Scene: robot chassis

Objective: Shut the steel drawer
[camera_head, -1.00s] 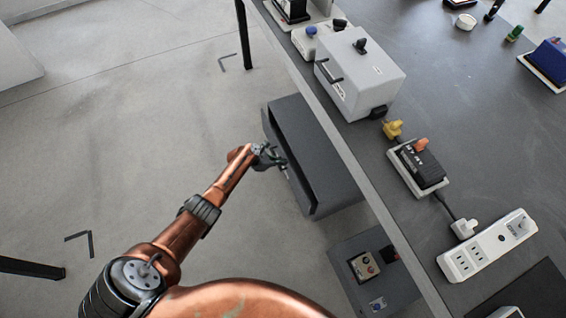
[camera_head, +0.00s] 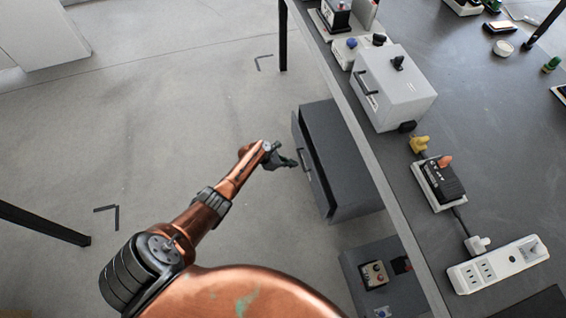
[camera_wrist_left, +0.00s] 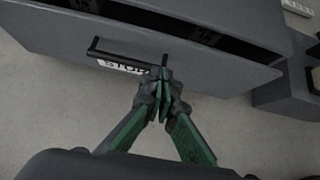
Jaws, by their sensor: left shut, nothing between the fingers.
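The steel drawer (camera_head: 319,170) is dark grey and sits in a dark grey cabinet (camera_head: 346,150) under the table edge. It stands partly open, with a dark gap behind its front. In the left wrist view its front panel (camera_wrist_left: 222,66) has a black bar handle (camera_wrist_left: 118,54) and a white label, partly hidden. My left gripper (camera_head: 294,163) is shut and empty in front of the drawer front. In the wrist view its green-sided fingertips (camera_wrist_left: 163,78) overlap the handle's right end; I cannot tell if they touch. My right gripper is not in view.
A grey control box (camera_head: 382,277) stands beside the cabinet, nearer me. The tabletop (camera_head: 480,125) above carries a light grey box (camera_head: 395,88), a black device (camera_head: 440,182) and a white power strip (camera_head: 499,264). A table leg (camera_head: 282,35) stands beyond.

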